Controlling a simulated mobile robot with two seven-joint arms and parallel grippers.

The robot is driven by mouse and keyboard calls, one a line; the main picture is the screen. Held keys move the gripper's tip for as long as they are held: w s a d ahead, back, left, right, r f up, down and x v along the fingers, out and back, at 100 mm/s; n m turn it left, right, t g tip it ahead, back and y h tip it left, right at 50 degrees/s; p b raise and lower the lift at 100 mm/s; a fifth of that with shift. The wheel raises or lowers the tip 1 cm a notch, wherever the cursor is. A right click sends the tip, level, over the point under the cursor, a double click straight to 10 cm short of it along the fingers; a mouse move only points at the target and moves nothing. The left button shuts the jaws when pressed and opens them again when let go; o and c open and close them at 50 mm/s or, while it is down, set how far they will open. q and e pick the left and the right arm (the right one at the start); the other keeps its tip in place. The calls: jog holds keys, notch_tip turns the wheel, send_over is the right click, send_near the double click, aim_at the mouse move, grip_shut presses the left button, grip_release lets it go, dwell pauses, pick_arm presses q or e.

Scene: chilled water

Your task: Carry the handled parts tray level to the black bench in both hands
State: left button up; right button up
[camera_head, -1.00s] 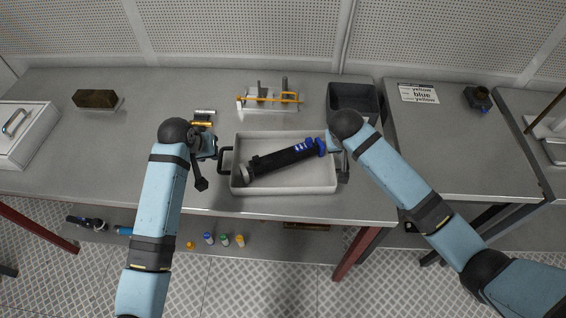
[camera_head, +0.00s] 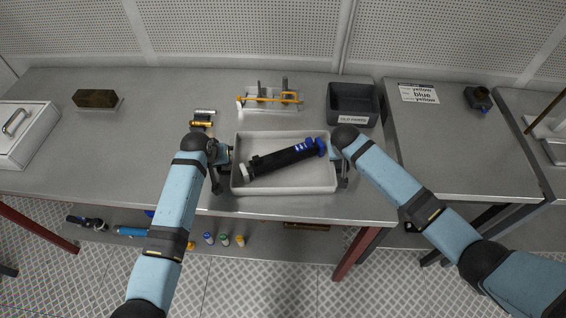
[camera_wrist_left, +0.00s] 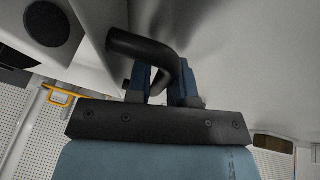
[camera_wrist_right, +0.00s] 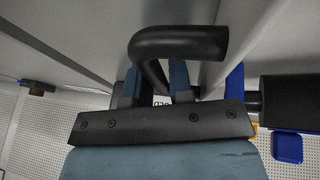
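The light grey parts tray (camera_head: 325,187) sits on the grey bench at centre. A black cylinder with a blue end (camera_head: 285,158) lies slantwise in it. My left gripper (camera_head: 222,155) is at the tray's left handle; in the left wrist view the black handle (camera_wrist_left: 145,45) passes between its fingers (camera_wrist_left: 163,85). My right gripper (camera_head: 340,155) is at the right handle; in the right wrist view that handle (camera_wrist_right: 185,42) also runs between the fingers (camera_wrist_right: 157,85). How firmly either grips is unclear. The black bench is not clearly identifiable.
A dark bin (camera_head: 353,103) and a fixture with an orange bar (camera_head: 270,98) stand behind the tray. A brown block (camera_head: 96,100) and a lidded white box (camera_head: 22,135) are at left. Another grey bench (camera_head: 460,150) with a sign (camera_head: 419,93) stands at right, mostly clear.

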pick_arm(q)
grip_shut()
pick_arm(e)
grip_shut()
pick_arm(q)
jog(key=shift+r, duration=0.2)
pick_arm(e)
jog(key=shift+r, duration=0.15)
